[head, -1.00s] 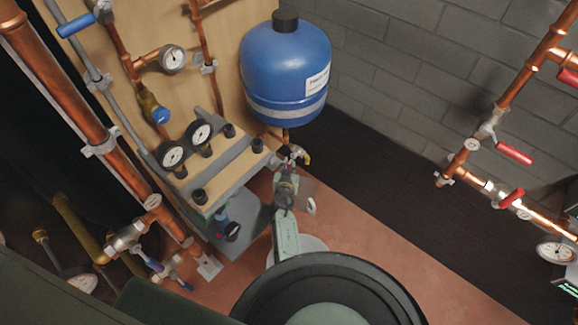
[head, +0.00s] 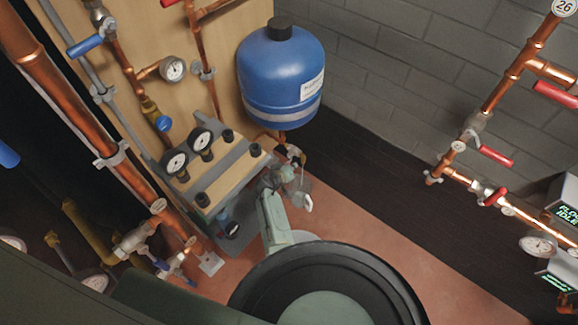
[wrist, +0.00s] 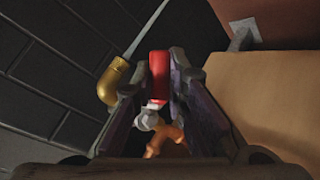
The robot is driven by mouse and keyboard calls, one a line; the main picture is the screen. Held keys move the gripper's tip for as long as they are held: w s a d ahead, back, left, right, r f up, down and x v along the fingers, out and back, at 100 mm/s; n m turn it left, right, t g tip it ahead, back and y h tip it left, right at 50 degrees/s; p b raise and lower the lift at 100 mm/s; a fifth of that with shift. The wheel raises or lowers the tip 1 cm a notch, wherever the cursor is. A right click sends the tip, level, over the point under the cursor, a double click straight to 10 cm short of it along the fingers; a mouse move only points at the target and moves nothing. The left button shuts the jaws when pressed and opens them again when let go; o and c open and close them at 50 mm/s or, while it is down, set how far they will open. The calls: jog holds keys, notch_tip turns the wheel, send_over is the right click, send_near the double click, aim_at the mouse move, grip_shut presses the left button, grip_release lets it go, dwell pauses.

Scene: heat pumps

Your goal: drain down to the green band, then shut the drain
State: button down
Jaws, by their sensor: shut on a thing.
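My gripper (wrist: 160,100) is shut on the red lever handle (wrist: 159,75) of a small valve in the wrist view. The orange copper valve body (wrist: 165,138) shows behind the handle, between the fingers. A brass elbow outlet (wrist: 117,80) is just left of the fingers; a thin pale line runs from it, possibly water. In the head view my gripper (head: 278,178) is at the fittings (head: 295,155) below the blue vessel (head: 280,75), and hides much of them.
Copper pipes with blue-handled valves (head: 85,46) stand at the left. Pipes with red levers (head: 495,156) and displays (head: 567,216) are at the right.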

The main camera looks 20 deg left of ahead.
jog(key=shift+s+d+r+n+g+h, duration=0.1)
jog(key=shift+d+r+n+g+h, duration=0.15)
jog(key=shift+n+g+h, duration=0.4)
jog(key=shift+t+h, duration=0.25)
jog(key=c, duration=1.6)
grip_release()
jog(key=v, duration=1.2)
jog(key=shift+d, duration=0.1)
